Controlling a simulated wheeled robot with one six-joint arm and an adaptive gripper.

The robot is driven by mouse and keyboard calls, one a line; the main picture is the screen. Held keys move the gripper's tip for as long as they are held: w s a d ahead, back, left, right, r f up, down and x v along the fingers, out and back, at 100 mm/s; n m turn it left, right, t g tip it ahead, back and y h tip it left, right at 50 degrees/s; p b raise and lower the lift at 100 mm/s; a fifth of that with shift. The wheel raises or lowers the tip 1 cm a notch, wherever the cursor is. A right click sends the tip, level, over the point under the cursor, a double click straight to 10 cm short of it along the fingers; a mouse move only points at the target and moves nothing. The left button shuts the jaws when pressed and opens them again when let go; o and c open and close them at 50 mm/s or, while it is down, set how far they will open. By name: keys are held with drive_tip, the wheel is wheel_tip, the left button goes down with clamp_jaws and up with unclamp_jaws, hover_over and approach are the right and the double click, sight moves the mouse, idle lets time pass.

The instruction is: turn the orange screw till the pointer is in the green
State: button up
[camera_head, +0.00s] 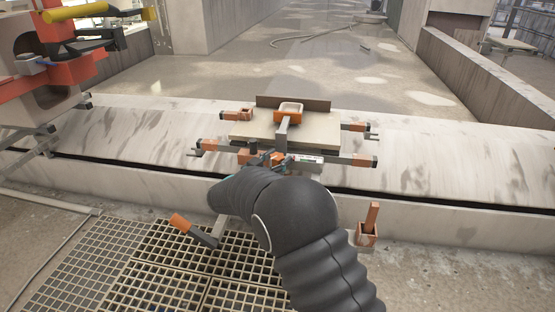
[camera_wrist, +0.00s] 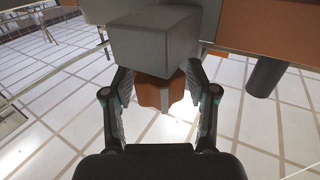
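The orange screw (camera_wrist: 158,92) shows in the wrist view below a grey block (camera_wrist: 152,38). My gripper (camera_wrist: 160,85) has its two fingers on either side of the screw, with narrow gaps that look clear of it. In the head view my gripper (camera_head: 267,158) is at the front edge of the plate fixture (camera_head: 318,130), mostly hidden by my arm. A small white scale with green on it (camera_head: 306,158) sits just to its right. The pointer is too small to make out.
Orange-tipped clamps (camera_head: 357,127) stick out at the fixture's sides. An orange-handled tool (camera_head: 193,230) is over the floor grating (camera_head: 95,262). An orange holder (camera_head: 367,235) stands at the right. A red and yellow machine (camera_head: 75,65) is at the left.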

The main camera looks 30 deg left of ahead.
drive_tip(key=shift+o, duration=0.4)
drive_tip(key=s+a, duration=0.2)
drive_tip(key=s, duration=0.9)
drive_tip(key=shift+s+a, duration=0.15)
drive_tip(key=shift+s, duration=0.25)
